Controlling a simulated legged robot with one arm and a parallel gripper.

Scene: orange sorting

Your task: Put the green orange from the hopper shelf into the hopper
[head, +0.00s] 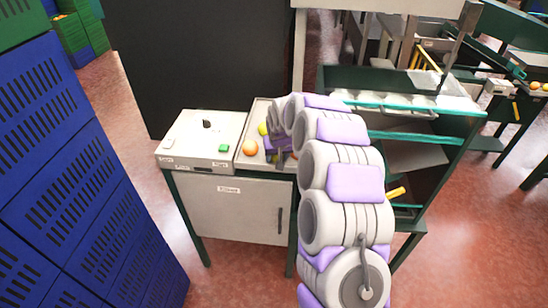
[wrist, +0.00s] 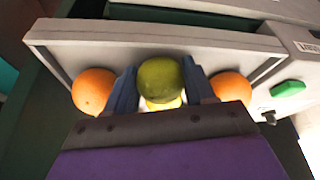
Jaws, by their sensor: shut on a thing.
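The green orange (wrist: 160,80) is between the two blue fingers of my gripper (wrist: 160,88) in the wrist view. My gripper is shut on it. A small yellow patch (wrist: 163,104) shows just below the green orange; I cannot tell whether it is another fruit. The pale shelf tray (wrist: 150,38) lies behind, its rim running across the view. In the head view my gripper (head: 280,150) is low over the tray (head: 262,103), and my arm hides much of it. The held fruit cannot be made out clearly there.
In the wrist view an orange fruit (wrist: 93,91) lies left of the fingers and another (wrist: 231,86) lies right. In the head view a yellow-green fruit (head: 262,129) lies near my gripper. A white-topped cabinet (head: 200,140) with a green button (head: 223,148) stands left of the tray.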

